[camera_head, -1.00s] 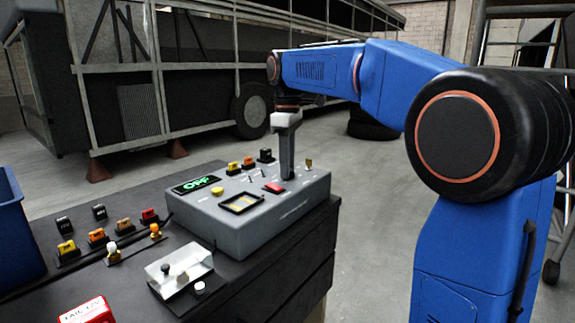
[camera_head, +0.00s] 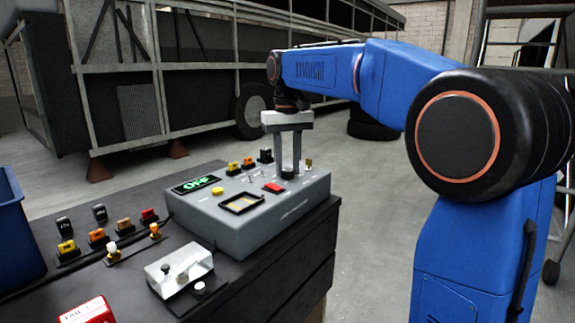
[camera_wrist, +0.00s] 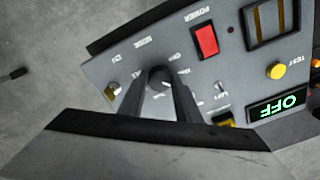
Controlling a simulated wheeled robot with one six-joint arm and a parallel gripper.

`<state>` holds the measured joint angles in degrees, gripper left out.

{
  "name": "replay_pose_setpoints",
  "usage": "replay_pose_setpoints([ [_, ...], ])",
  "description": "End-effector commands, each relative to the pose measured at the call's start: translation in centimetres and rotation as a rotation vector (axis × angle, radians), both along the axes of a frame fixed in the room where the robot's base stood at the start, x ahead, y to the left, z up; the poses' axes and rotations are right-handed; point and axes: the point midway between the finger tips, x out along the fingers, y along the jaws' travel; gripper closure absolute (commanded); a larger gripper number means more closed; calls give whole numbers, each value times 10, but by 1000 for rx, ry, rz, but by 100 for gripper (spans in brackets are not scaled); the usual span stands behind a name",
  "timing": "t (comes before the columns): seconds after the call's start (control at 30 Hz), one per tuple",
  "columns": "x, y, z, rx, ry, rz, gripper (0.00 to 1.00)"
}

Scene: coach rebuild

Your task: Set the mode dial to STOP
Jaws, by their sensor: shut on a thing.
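The mode dial (camera_wrist: 160,77) is a small dark round knob on the sloped top of the grey control box (camera_head: 250,237). In the head view the dial (camera_head: 287,174) shows at the base of my fingers. My gripper (camera_wrist: 161,85) has one finger on each side of the dial and is shut on it. In the head view my gripper (camera_head: 288,168) points straight down with both fingers visible. The printed words around the dial are too blurred to read surely. I cannot tell which mark the dial points at.
A red switch (camera_wrist: 206,40) and a brass key switch (camera_wrist: 112,91) stand near the dial. A yellow button (camera_wrist: 276,71) and a green display (camera_wrist: 277,107) reading OFF are farther off. Loose coloured switches and a blue bin (camera_head: 15,230) are on the bench.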

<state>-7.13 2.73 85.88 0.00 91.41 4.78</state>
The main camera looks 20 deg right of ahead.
Motion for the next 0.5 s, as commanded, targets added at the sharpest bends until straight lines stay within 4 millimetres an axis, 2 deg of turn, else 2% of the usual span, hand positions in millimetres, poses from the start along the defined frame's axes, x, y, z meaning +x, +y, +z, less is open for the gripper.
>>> replay_pose_setpoints([
  [0.2,1,0,1,0,-3,-168,92],
  [0.5,1,0,1,0,-3,-320,92],
])
